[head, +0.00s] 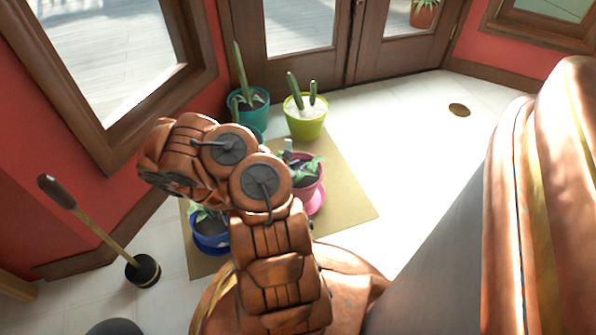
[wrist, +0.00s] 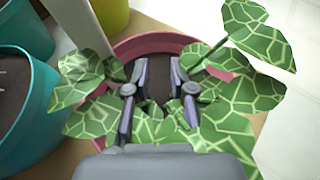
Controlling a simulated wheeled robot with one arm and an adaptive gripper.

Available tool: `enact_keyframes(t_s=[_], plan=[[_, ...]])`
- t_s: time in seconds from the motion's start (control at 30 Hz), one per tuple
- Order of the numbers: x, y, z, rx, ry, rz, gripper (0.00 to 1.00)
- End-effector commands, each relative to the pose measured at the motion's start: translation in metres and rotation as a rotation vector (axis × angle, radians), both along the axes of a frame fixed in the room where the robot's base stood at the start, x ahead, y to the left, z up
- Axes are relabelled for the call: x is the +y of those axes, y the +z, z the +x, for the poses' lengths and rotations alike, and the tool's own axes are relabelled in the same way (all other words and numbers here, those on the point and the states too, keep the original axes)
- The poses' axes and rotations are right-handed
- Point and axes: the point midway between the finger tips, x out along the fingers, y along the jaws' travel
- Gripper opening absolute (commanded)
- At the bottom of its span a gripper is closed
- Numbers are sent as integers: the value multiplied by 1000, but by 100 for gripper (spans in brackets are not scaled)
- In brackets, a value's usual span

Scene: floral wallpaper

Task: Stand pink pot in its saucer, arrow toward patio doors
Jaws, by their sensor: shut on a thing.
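The pink pot (head: 314,185) holds dark soil and a leafy green plant. It stands at or just over its pink saucer (head: 318,203) on the tan mat; whether it is fully seated I cannot tell. My arm covers its left side in the head view. In the wrist view the pot's pink rim (wrist: 150,42) shows behind patterned leaves. My gripper (wrist: 158,68) reaches down among the leaves inside the rim and is shut on the pot; leaves hide the exact contact. No arrow is visible. The brown-framed patio doors (head: 350,45) are at the back.
A teal pot (head: 252,112) and a lime pot (head: 306,127) with cacti stand behind. A blue pot (head: 208,232) stands at the left of the tan mat (head: 352,205). A long-handled tool (head: 143,270) stands further left. A brown disc (head: 459,109) lies on open floor.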

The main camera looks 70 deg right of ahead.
Motion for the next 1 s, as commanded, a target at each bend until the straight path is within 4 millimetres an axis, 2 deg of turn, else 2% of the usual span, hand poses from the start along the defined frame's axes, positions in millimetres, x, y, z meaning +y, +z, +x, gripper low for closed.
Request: enact_keyframes(t_s=[0.2,0.3,0.77,0.8,1.0], plan=[[-1,-26,0,-2,-2,-2,0],[-1,-33,1,-1,0,-4,0],[-2,-35,0,-1,0,-5,0],[-1,-36,1,-1,1,-3,24],[-1,-36,1,-1,1,-3,45]])
